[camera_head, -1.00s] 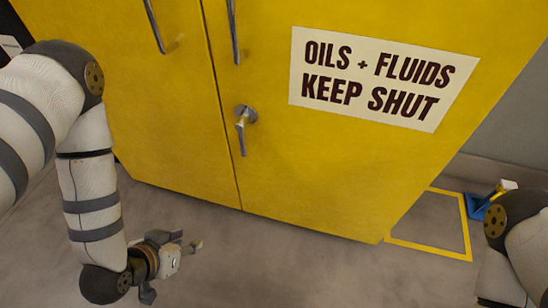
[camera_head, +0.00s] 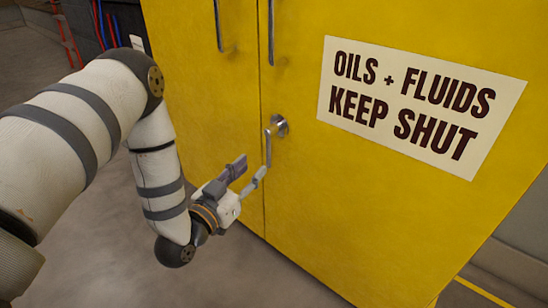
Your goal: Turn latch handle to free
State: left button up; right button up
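The yellow cabinet (camera_head: 400,210) fills the right of the head view. Its silver latch handle (camera_head: 268,146) hangs down from a round base beside the seam between the two doors. My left gripper (camera_head: 247,172) is just below and left of the handle, its fingers spread apart and pointing up toward it. One finger is close to the lower end of the handle; I cannot tell whether they touch. The gripper holds nothing visible. My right gripper is out of view.
Two long door pulls, left (camera_head: 218,24) and right (camera_head: 271,30), are above the latch. A sign (camera_head: 415,105) reading "OILS + FLUIDS KEEP SHUT" is on the right door. Grey floor is free at the lower left; a yellow floor line (camera_head: 482,291) runs at the lower right.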

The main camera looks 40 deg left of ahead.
aim_at(267, 153)
pick_arm(q)
jog(key=w, duration=0.3)
jog(key=w+b, duration=0.1)
jog(key=w, duration=0.2)
jog(key=w+a+b, duration=0.1)
jog(key=w, duration=0.2)
jog(key=shift+w, duration=0.1)
grip_shut()
